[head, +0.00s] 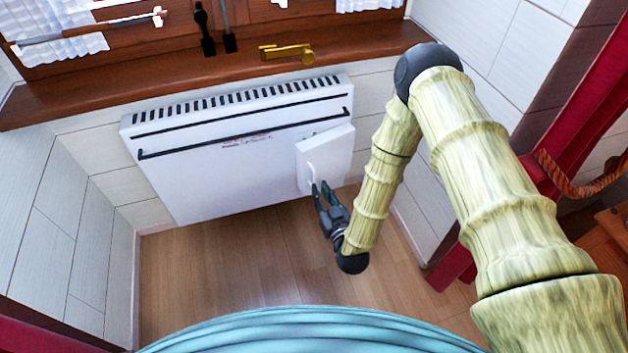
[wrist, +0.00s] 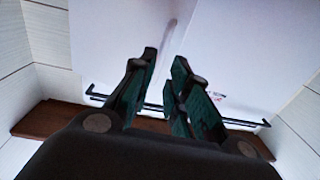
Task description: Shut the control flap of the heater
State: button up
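The white heater (head: 215,175) hangs on the wall under the window sill. Its control flap (head: 338,148), a pale panel at the right end, appears to stand out at an angle from the heater's front. A thin, light curved handle (head: 311,172) is on the flap; it also shows in the wrist view (wrist: 168,40). My gripper (head: 318,188) is just below the handle, with its fingers pointing up at it. In the wrist view my gripper (wrist: 165,58) has its two fingers apart, the handle lined up with the gap. Whether they touch it I cannot tell.
The wooden window sill (head: 180,72) with a brass-coloured object (head: 287,53) runs above the heater. The wooden floor (head: 235,265) below the heater is clear.

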aim_at(314, 178)
jog(key=shift+b+x, duration=0.55)
jog(key=shift+x, duration=2.55)
grip_shut()
